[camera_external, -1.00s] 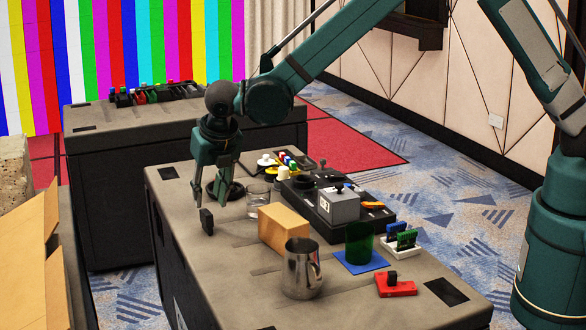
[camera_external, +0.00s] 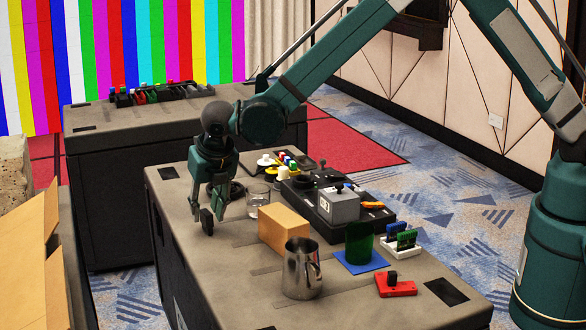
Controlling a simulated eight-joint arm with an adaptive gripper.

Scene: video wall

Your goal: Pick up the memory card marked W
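A small black upright piece (camera_external: 207,223), possibly a memory card, stands on the far left part of the near case top. No letter on it can be read, so I cannot tell whether it is the card marked W. My gripper (camera_external: 209,211) points down over it with its fingers apart, one at each side of the piece in this view. I cannot tell whether either finger touches it.
A glass (camera_external: 258,201) and a tan block (camera_external: 284,228) stand just right of my gripper. A metal jug (camera_external: 301,270), a black control panel (camera_external: 370,226), a green cup (camera_external: 359,243) on a blue square and a red item (camera_external: 396,287) lie further right. The near-left top is clear.

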